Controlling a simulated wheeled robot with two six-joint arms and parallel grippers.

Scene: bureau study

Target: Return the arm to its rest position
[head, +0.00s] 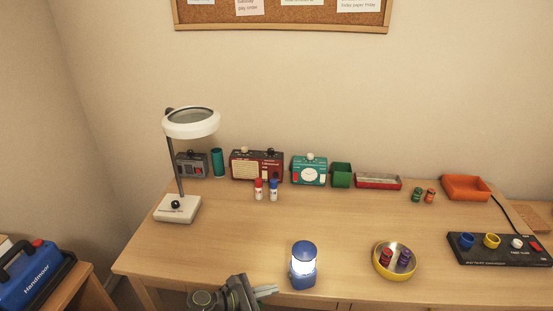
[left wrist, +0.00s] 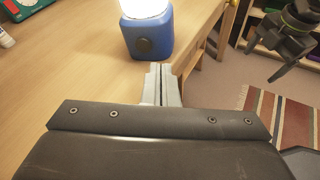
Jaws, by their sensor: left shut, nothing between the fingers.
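My left gripper (head: 264,291) is at the front edge of the desk, to the left of the blue lantern (head: 303,268). Its fingers are shut with nothing between them; the shut fingers also show in the left wrist view (left wrist: 162,84). The lantern is lit and stands upright on the desk near its front edge. In the left wrist view the lantern (left wrist: 148,38) is just beyond the fingertips, apart from them as far as I can tell. My right gripper (left wrist: 288,50) shows at the upper right of the left wrist view, off the desk above the floor, with its fingers spread.
A magnifier lamp (head: 176,208) stands at the desk's left. A yellow dish (head: 380,269) with batteries and a black battery tester (head: 498,251) are to the right. Radios, a clock and trays line the wall. The middle of the desk (head: 340,215) is clear.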

